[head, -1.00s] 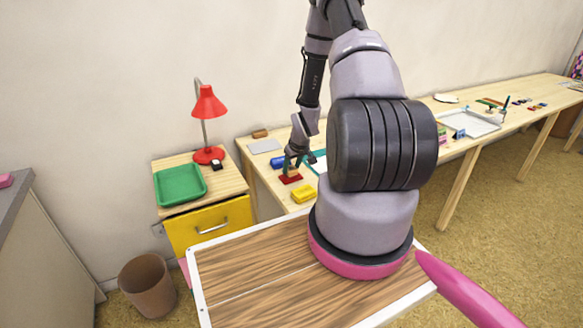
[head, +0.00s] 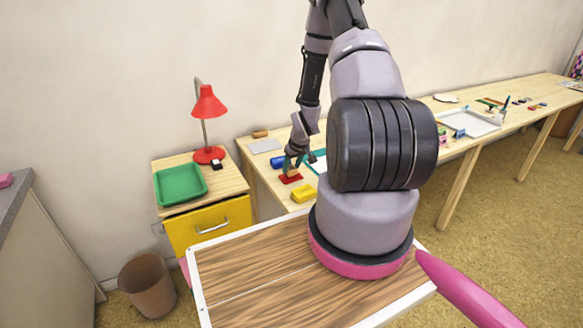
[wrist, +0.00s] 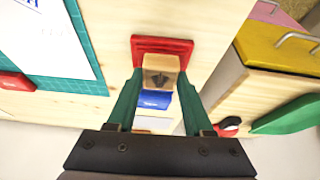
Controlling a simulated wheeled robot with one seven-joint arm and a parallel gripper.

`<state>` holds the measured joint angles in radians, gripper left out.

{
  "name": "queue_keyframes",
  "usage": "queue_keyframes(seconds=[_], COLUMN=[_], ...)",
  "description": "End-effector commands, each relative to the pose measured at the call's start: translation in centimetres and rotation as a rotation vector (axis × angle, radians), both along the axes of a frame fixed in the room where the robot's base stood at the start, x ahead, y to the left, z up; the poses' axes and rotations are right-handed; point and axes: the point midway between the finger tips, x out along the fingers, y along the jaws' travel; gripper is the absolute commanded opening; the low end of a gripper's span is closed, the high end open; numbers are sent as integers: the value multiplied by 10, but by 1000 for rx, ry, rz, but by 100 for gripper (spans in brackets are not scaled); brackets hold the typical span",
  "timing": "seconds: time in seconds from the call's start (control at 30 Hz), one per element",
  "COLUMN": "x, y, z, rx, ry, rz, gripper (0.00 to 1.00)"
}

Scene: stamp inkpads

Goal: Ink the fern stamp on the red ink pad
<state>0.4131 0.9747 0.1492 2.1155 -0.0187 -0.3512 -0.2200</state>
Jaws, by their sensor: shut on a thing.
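The fern stamp (wrist: 161,66) is a small wooden block with a dark leaf-like mark on the face towards the wrist camera. My gripper (wrist: 160,82) is shut on it, one teal finger on each side. In the head view my gripper (head: 291,168) is over the red ink pad (head: 290,179) on the long table. In the wrist view the red pad (wrist: 150,43) shows just beyond the stamp, which covers part of it. The stamp's underside is hidden, and I cannot tell whether it touches the pad.
A yellow block-like item (head: 303,194) lies in front of the red pad, and a blue one (head: 278,162) behind it. A teal mat (wrist: 88,45) with white paper lies beside the pad. A side cabinet holds a green tray (head: 181,184) and a red lamp (head: 208,104).

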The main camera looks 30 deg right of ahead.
Motion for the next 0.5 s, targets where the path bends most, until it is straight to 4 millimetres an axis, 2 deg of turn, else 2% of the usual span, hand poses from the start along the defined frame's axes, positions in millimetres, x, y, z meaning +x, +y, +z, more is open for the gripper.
queue_keyframes(seconds=[0.2,0.5], x=[1,1], y=[0,0], z=[8,9], rx=[0,0], ry=[-2,-2], rz=[1,1], gripper=[11,11])
